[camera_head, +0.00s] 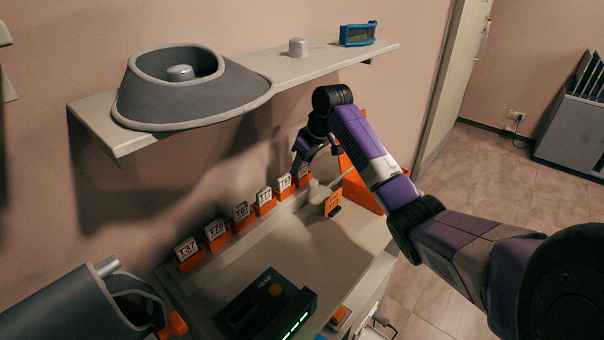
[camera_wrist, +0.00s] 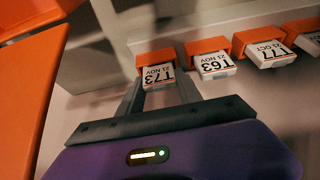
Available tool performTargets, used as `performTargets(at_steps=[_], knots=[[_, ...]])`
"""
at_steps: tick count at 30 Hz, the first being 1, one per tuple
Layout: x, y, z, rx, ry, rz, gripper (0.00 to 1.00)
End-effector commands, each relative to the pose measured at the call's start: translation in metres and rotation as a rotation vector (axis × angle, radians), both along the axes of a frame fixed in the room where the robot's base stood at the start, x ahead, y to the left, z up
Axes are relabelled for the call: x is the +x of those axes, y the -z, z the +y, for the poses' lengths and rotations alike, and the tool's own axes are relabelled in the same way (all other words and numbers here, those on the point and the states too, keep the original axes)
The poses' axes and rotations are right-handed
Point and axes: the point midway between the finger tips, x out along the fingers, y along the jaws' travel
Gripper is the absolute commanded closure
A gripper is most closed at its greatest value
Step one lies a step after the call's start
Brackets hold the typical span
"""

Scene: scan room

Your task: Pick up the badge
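Several white badges with dark print stand in orange holders in a row along the back of the counter. The task does not say which badge it means. The T73 badge (camera_wrist: 158,76) is at the left end of the row in the wrist view, and at the far end in the head view (camera_head: 304,172). My gripper (camera_wrist: 161,92) is open, with a finger on either side of the T73 badge. I cannot tell if the fingers touch it. The T63 badge (camera_wrist: 214,65) and T77 badge (camera_wrist: 267,53) stand beside it.
An orange tag (camera_head: 333,203) stands on the counter (camera_head: 300,250) near the row. A black device (camera_head: 268,305) with green lights is at the front. A shelf (camera_head: 320,66) above holds a grey collar (camera_head: 190,105). An orange thing (camera_head: 360,188) is behind my arm.

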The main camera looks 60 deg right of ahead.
Motion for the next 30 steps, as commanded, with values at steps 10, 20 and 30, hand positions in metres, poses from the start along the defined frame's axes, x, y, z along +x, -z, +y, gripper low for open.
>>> performTargets(at_steps=[10, 20, 30], knots=[[0.0, -0.001, 0.0, 0.0, 0.0, 0.0, 0.97], [0.001, -0.024, -0.001, -0.003, -0.001, -0.003, 0.97], [-0.051, -0.033, 0.012, 0.0, 0.002, -0.003, 0.97]])
